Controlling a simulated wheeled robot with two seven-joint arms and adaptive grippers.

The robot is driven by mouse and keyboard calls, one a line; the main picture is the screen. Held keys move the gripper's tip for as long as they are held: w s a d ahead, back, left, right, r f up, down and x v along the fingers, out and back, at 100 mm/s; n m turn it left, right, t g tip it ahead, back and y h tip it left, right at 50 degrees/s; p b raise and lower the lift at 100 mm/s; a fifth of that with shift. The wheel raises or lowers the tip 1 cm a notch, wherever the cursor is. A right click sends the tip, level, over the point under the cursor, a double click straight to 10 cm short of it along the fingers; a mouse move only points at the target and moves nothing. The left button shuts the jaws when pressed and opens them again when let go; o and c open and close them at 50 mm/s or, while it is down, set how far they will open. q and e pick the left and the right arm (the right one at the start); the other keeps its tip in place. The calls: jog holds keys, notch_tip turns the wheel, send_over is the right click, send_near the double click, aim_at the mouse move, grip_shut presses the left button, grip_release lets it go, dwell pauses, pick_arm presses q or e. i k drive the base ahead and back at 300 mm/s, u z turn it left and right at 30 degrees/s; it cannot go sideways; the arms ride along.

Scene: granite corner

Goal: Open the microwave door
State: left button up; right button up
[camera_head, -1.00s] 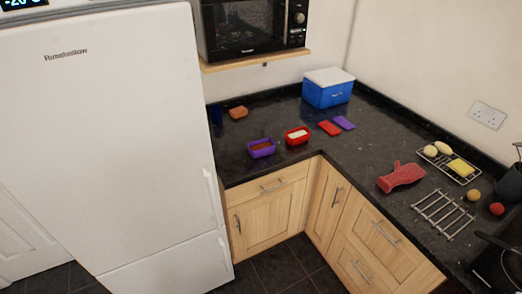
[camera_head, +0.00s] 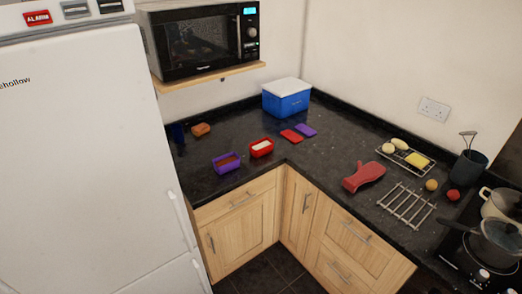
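The black microwave (camera_head: 203,38) stands on a wooden wall shelf at the upper left of the head view. Its dark-windowed door (camera_head: 196,42) looks shut. A control panel with a lit blue display and a round dial (camera_head: 251,32) is at the right of its front. Neither of my grippers is in view.
A tall white fridge (camera_head: 85,150) fills the left side. The wooden shelf (camera_head: 215,77) is above the dark worktop (camera_head: 215,113), which holds a blue cooler box (camera_head: 286,98), food containers, a red oven mitt (camera_head: 363,176) and a metal rack. Pans (camera_head: 495,240) are at the right.

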aim_at(191, 41)
jog(key=u, duration=0.3)
jog(key=i, duration=1.2)
jog(key=z, duration=0.4)
